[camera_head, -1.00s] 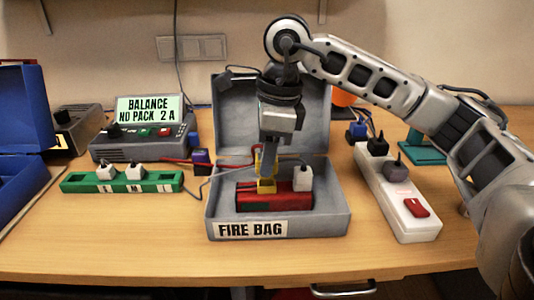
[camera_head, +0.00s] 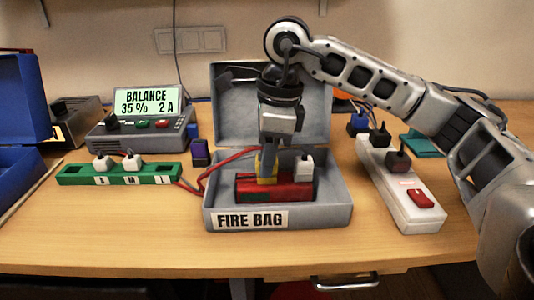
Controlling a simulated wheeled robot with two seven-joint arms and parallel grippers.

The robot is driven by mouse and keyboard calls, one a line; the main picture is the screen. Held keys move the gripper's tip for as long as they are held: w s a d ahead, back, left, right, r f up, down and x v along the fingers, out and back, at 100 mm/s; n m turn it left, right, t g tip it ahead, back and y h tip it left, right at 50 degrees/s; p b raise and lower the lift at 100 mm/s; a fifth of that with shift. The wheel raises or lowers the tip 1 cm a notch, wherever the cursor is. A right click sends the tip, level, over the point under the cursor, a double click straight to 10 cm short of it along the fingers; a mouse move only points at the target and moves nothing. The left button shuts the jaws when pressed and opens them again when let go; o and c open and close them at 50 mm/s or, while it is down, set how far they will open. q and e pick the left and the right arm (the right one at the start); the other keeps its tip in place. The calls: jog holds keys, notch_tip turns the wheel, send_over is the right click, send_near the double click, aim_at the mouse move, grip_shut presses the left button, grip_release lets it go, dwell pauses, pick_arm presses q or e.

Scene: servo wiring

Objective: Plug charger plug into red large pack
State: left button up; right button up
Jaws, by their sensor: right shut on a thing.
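The large red pack (camera_head: 294,188) lies in the open grey fire bag box (camera_head: 338,217). My right gripper (camera_head: 267,167) points straight down over the left part of the pack. It is shut on the yellow charger plug (camera_head: 266,178), which sits upright against the pack and looks seated in it; the contact itself is partly hidden. A red lead (camera_head: 228,161) runs from the left toward the plug. The charger (camera_head: 147,140) at the back left reads "BALANCE 35 % 2 A". My left gripper is not in view.
A white plug (camera_head: 305,165) stands at the pack's right end. A white power strip (camera_head: 415,212) with a red switch is right. The front table is clear.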

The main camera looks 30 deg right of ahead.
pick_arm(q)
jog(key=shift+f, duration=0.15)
pick_arm(e)
jog(key=shift+f, duration=0.2)
jog(key=o, duration=1.1)
jog(key=shift+c, duration=0.2)
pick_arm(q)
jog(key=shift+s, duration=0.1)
pick_arm(e)
notch_tip(320, 180, up, 2)
jog(key=shift+d+r, duration=0.1)
pick_arm(q)
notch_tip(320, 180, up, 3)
jog(key=p, duration=0.3)
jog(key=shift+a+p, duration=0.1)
jog(key=shift+p, duration=0.3)
pick_arm(e)
notch_tip(320, 180, up, 14)
jog(key=s+d, duration=0.1)
jog(key=shift+s+d, duration=0.15)
jog(key=shift+d, duration=0.25)
jog(key=shift+f, duration=0.2)
